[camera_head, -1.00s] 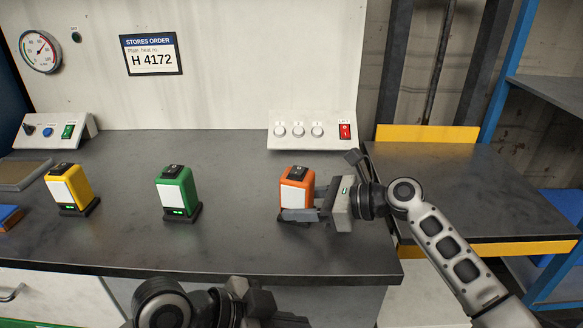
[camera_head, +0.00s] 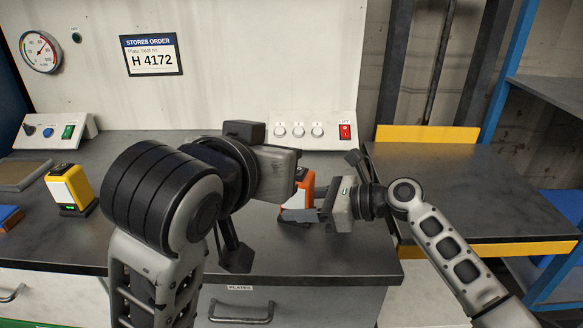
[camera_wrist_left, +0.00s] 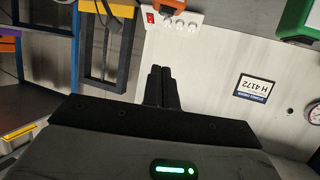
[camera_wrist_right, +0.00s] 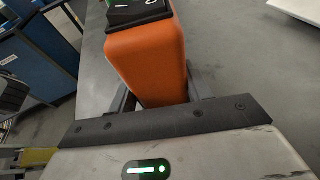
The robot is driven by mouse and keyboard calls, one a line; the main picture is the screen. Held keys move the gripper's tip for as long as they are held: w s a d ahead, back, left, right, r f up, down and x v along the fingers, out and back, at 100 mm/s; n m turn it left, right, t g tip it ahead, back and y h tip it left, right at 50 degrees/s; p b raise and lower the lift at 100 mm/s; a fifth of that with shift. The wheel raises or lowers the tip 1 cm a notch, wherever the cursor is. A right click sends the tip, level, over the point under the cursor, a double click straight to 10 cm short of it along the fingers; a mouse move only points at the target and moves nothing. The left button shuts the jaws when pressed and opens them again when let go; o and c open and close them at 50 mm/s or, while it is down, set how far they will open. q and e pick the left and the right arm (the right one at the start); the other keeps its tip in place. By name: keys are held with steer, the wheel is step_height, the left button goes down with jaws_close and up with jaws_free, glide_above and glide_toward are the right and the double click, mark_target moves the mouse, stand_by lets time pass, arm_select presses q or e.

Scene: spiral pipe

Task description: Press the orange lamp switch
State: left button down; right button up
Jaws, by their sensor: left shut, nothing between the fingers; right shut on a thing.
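The orange lamp (camera_head: 307,188) stands upright at the right part of the bench. Its black top switch (camera_head: 301,174) is partly covered by my left gripper in the head view. The right wrist view shows the lamp's orange side (camera_wrist_right: 150,60) and black switch (camera_wrist_right: 138,10). My right gripper (camera_head: 299,215) is shut around the lamp from the right. My left gripper (camera_head: 275,172) is just left of the lamp; its fingers are hidden in the head view. The left wrist view shows its fingers (camera_wrist_left: 161,86) shut and empty, with orange (camera_wrist_left: 176,3) at the top edge.
A yellow lamp (camera_head: 70,188) stands at the left. A green lamp (camera_wrist_left: 302,18) shows in the left wrist view; my left arm hides it in the head view. A white panel with a red switch (camera_head: 345,132) stands behind the orange lamp. The side table (camera_head: 470,190) is clear.

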arm_select(q)
steer(key=w+d+f, duration=0.2)
steer(key=w+f, duration=0.5)
steer(key=w, duration=0.1)
steer(key=shift+w+d+f, duration=0.25)
steer(key=shift+d+f, duration=0.05)
steer(key=shift+f, duration=0.05)
steer(key=shift+s+f, duration=0.15)
steer(key=shift+f, duration=0.3)
steer(key=shift+r, duration=0.15)
steer(key=shift+r, duration=0.7)
